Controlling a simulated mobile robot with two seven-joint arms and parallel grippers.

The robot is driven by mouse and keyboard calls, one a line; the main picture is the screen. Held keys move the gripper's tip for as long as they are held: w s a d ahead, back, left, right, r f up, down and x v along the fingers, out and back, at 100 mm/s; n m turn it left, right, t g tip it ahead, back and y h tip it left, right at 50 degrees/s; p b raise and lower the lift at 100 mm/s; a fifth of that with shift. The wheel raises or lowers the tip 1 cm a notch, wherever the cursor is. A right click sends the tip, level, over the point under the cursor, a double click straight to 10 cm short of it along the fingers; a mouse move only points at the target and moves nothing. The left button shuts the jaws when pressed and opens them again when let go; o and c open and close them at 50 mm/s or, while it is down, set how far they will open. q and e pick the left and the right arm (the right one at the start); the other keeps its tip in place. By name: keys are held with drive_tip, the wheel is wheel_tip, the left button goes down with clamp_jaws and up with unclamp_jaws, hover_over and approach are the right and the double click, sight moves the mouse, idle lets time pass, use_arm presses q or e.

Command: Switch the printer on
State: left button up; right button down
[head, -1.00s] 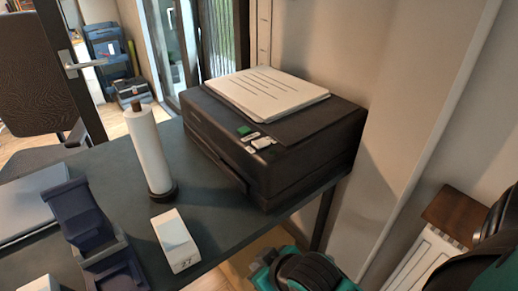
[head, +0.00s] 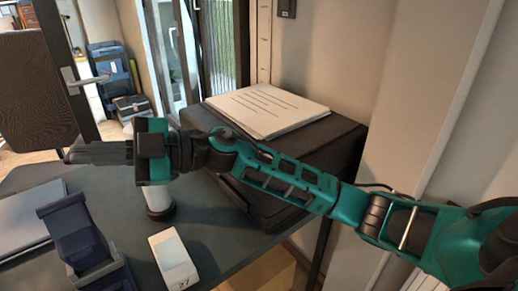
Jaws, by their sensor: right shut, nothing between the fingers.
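The black printer (head: 335,143) sits on the dark desk with a stack of lined paper (head: 265,110) on top. My right arm crosses in front of it from the right and hides its control panel, with the green button and light keys, in this view. My right gripper (head: 75,154) points left, past the printer's left side, in front of the paper towel roll. Its fingers are shut and empty. It appears apart from the printer. I cannot tell whether it touches the roll. My left gripper is not in view.
The paper towel roll's lower part (head: 158,199) shows below my gripper. A white block marked 27 (head: 174,258), a dark blue holder (head: 82,240) and a grey laptop-like slab (head: 28,212) are on the desk (head: 115,200). A wall stands behind the printer.

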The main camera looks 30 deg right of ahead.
drive_tip(key=w+d+f+n+g+h, duration=0.1)
drive_tip(key=d+f+g+h, duration=0.1)
drive_tip(key=d+h, duration=0.35)
drive_tip(key=w+d+f+g+h, duration=0.1)
drive_tip(key=d+g+h, duration=0.1)
drive_tip(key=d+h, duration=0.35)
drive_tip(key=d+r+m+h, duration=0.3)
drive_tip(key=d, duration=0.7)
drive_tip(key=d+r+m+h, duration=0.3)
drive_tip(key=d+h, duration=0.1)
drive_tip(key=d, duration=0.6)
drive_tip(key=shift+s+r+h+b, duration=0.15)
drive_tip(key=shift+s+h+b, duration=0.05)
drive_tip(key=shift+h+b, duration=0.15)
